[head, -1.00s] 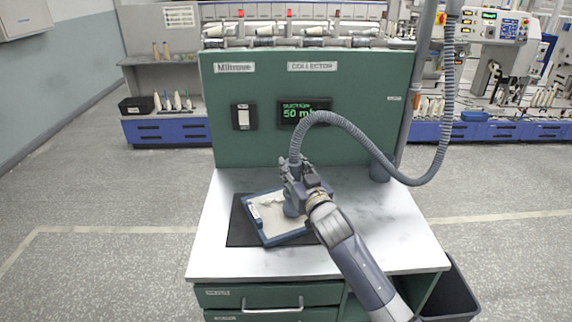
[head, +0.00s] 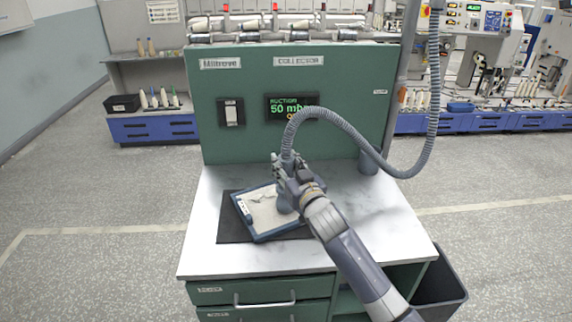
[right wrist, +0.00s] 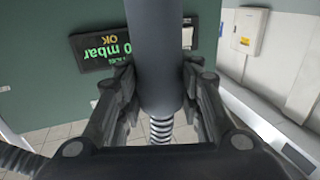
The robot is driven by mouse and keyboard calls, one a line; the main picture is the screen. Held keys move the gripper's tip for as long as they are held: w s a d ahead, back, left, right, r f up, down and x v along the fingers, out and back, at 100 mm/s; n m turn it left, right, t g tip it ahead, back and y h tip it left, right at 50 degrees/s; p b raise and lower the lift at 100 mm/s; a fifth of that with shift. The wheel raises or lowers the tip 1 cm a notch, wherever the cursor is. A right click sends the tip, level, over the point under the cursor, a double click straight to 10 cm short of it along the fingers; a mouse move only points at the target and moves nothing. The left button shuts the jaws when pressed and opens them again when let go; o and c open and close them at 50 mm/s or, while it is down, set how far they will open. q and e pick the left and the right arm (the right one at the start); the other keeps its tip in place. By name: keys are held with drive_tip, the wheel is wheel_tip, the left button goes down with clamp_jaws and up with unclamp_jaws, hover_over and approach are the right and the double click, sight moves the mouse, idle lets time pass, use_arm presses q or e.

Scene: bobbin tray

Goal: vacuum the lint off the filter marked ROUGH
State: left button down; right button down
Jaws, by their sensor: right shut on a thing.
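The filter (head: 262,217) is a blue-framed tray with a pale face, lying slightly turned on a dark mat (head: 229,226) on the worktop. Grey lint (head: 264,197) lies on its upper part. A label (head: 244,209) sits on its left edge, too small to read. My right gripper (head: 284,172) is shut on the grey vacuum nozzle (head: 286,203), which stands at the filter's right side. The nozzle also shows between the fingers in the right wrist view (right wrist: 158,60). Whether the nozzle touches the filter is unclear. My left gripper is out of view.
The green collector panel (head: 240,140) carries a switch (head: 231,112) and a display (head: 291,108) reading 50 mbar. The worktop's right side (head: 390,220) is clear.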

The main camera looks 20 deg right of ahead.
drive_tip(key=shift+w+a+b, duration=0.2)
drive_tip(key=shift+w+a, duration=0.05)
drive_tip(key=shift+w, duration=0.45)
drive_tip(key=shift+w+a+b, duration=0.2)
drive_tip(key=shift+w+b, duration=0.05)
drive_tip(key=shift+w, duration=0.45)
drive_tip(key=shift+w+a+b, duration=0.2)
drive_tip(key=shift+w+a, duration=0.05)
drive_tip(key=shift+w, duration=0.45)
drive_tip(key=w+a+b, duration=0.3)
drive_tip(key=w+a, duration=0.1)
drive_tip(key=a, duration=0.1)
drive_tip(key=shift+w+a, duration=0.2)
drive_tip(key=shift+w, duration=0.05)
drive_tip(key=shift+d, duration=0.15)
idle(0.8)
drive_tip(key=shift+w+d+p, duration=0.2)
drive_tip(key=shift+d+p, duration=0.7)
drive_tip(key=shift+d, duration=1.5)
